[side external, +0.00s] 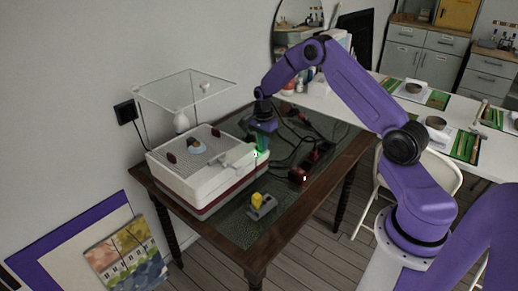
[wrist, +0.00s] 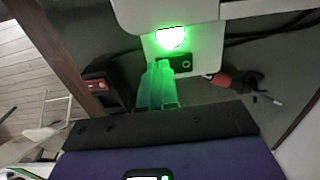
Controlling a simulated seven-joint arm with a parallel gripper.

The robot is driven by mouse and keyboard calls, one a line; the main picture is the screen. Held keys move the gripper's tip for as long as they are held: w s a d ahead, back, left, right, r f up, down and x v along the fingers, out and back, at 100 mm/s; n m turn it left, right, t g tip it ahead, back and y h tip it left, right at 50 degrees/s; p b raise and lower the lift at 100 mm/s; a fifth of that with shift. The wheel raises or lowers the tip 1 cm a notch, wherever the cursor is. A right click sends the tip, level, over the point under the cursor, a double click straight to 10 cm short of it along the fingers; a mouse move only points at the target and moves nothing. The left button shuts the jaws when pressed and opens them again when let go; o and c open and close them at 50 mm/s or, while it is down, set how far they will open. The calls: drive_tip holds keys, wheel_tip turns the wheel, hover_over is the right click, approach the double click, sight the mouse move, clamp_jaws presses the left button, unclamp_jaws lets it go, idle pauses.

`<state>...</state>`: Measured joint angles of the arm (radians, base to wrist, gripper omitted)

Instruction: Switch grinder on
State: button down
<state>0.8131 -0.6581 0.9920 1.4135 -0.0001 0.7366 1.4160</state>
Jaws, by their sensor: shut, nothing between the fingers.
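The grinder (side external: 212,178) is a white box with a dark red lower band, standing on the table under a clear guard. My gripper (side external: 261,148) is at its right end, by a green glow. In the wrist view a bright green lamp (wrist: 171,38) shines on the grinder's white end. Just below it is a dark switch (wrist: 181,64) on a pale plate. My gripper (wrist: 160,68) is shut and empty, tinted green, its fingertips close beside the switch. I cannot tell whether they touch it. The fingertips partly cover the plate.
A dark box with a red light (side external: 305,170) and black cables lie right of the grinder. A yellow piece on a grey holder (side external: 261,205) sits near the front edge of the dark-topped table (side external: 232,228). A wall stands behind the grinder.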

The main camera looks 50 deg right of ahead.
sight(259, 156)
drive_tip(key=shift+r, duration=0.7)
drive_tip(key=a+r, duration=0.1)
drive_tip(key=r+n, duration=0.1)
drive_tip(key=a+r+n, duration=0.1)
drive_tip(key=r, duration=0.1)
drive_tip(key=shift+s+a, duration=0.15)
drive_tip(key=shift+a, duration=0.15)
drive_tip(key=s+a+r+n, duration=0.5)
drive_tip(key=s+a+n, duration=0.15)
drive_tip(key=a, duration=0.25)
drive_tip(key=s+a+r+n, duration=0.6)
drive_tip(key=s+a, duration=0.1)
drive_tip(key=a, duration=0.2)
drive_tip(key=s+r+n, duration=0.1)
drive_tip(key=s+n, duration=0.7)
drive_tip(key=s, duration=0.4)
drive_tip(key=s+a+r+n, duration=0.1)
drive_tip(key=s+r+n, duration=0.1)
drive_tip(key=s+n, duration=0.6)
drive_tip(key=s, duration=0.4)
drive_tip(key=shift+s+a, duration=0.2)
drive_tip(key=shift+a, duration=0.05)
